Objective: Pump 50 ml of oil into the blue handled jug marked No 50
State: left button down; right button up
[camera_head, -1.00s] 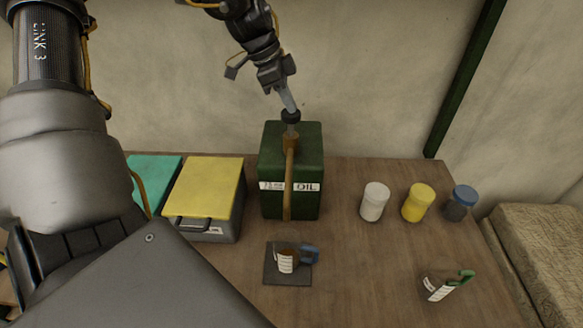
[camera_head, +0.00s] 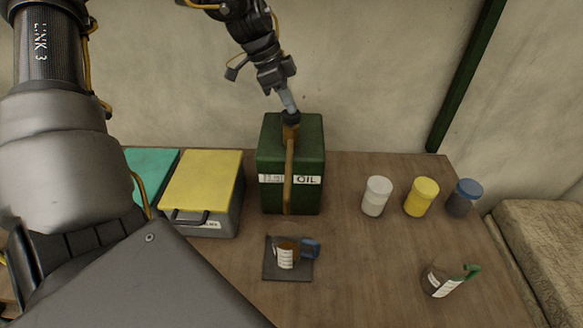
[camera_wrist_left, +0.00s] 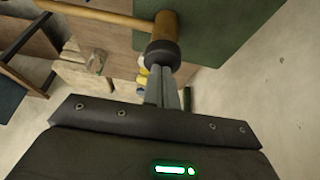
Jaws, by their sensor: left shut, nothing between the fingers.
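The green oil can (camera_head: 291,160) stands on the table, with a brass pump collar (camera_head: 290,132) and a dark plunger knob (camera_head: 291,116) on top. A long brass tube (camera_head: 288,180) runs from the collar down over its front. My left gripper (camera_head: 290,108) is shut and empty, its fingertips at the knob from above; they also show at the knob in the left wrist view (camera_wrist_left: 163,80). The blue handled jug (camera_head: 286,257) stands upright on a dark square pad (camera_head: 289,275) before the can, near the tube's lower end. Its oil level and marking are unreadable. My right gripper is out of view.
A yellow-lidded box (camera_head: 205,180) and a teal-topped box (camera_head: 150,170) are left. The table between jugs is clear.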

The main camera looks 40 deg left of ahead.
pick_arm(q)
jog(key=shift+r+p, duration=1.4)
jog(key=shift+r, duration=1)
notch_tip(320, 180, up, 6)
jog(key=p, duration=0.3)
jog(key=shift+f, duration=0.1)
